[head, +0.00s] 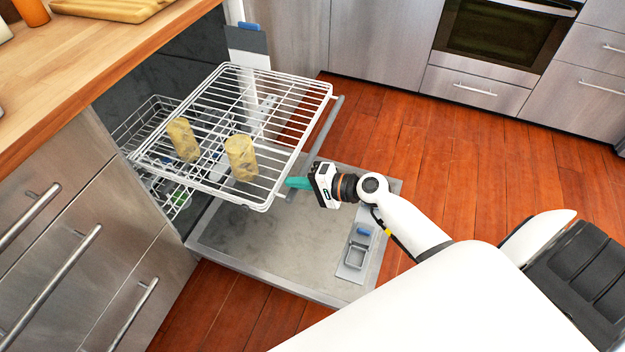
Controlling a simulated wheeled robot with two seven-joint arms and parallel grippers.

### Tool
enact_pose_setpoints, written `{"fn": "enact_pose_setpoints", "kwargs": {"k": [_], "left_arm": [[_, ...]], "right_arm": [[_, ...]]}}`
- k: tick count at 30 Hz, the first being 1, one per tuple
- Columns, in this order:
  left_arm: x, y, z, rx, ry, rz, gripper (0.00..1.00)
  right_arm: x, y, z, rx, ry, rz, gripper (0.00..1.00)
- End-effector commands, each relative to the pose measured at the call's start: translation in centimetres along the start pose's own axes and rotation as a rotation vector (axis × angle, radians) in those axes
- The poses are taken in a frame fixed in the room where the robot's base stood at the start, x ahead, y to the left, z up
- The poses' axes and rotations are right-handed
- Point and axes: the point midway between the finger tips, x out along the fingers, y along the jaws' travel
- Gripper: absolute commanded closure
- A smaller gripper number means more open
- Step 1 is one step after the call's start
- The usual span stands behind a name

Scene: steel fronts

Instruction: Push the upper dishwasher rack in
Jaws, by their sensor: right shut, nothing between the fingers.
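The upper dishwasher rack (222,85) is a white wire rack, pulled well out of the dishwasher over its lowered door (240,256). Two yellowish patterned cups (241,158) (183,140) stand in it. My right gripper (290,183), with teal fingers, is shut and empty at the rack's front right corner, close to its front edge. I cannot tell if the fingers touch the wire. My left gripper is not in view.
A lower rack (150,113) sits further back beneath the upper one. A wooden counter (80,60) and steel drawers (90,260) are at the left. An oven (505,35) and cabinets line the back. The wooden floor (440,150) at the right is clear.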

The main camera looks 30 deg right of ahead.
Motion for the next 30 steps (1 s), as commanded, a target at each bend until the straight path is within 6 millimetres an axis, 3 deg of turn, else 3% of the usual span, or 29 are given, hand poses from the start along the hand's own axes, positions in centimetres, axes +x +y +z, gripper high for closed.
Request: {"fn": "enact_pose_setpoints", "kwargs": {"k": [6,22,30], "left_arm": [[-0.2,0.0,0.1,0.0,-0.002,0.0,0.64],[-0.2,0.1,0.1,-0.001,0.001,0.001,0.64],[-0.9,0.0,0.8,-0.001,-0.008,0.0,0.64]], "right_arm": [[1.7,0.0,0.0,0.0,0.0,0.0,1.0],[2.5,0.2,0.0,-0.001,0.0,0.001,1.0],[6.7,1.6,0.0,-0.002,0.0,0.004,1.0]]}}
